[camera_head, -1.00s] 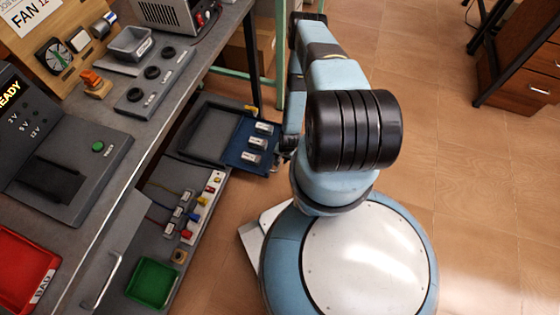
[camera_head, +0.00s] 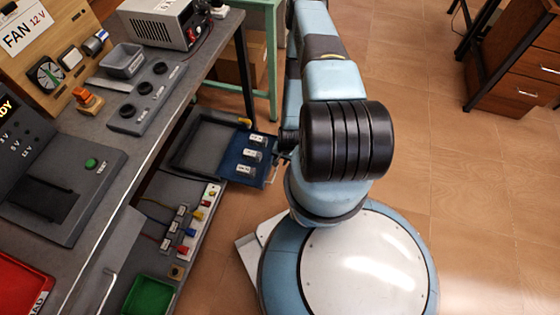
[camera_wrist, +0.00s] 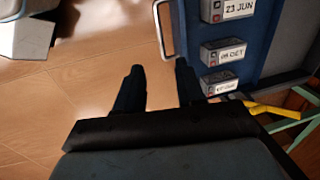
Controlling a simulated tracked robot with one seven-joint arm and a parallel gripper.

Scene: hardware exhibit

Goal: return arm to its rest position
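My arm (camera_head: 338,75) rises above my round base and folds over it, with its black elbow joint towards the camera. My gripper (camera_wrist: 158,80) shows in the wrist view with its two dark fingers apart and floor visible between them. It is open and empty. The metal handle (camera_wrist: 159,30) of a blue drawer lies just beyond the fingertips, apart from them. In the head view the gripper is mostly hidden behind the arm, beside the open drawer (camera_head: 236,171).
The drawer holds labelled blocks, one reading 23 JUN (camera_wrist: 228,9). The workbench (camera_head: 150,150) fills the left, with a lower shelf holding coloured connectors and a green tray (camera_head: 150,298). A wooden desk (camera_head: 525,75) stands at right. The floor (camera_head: 460,220) right of my base is clear.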

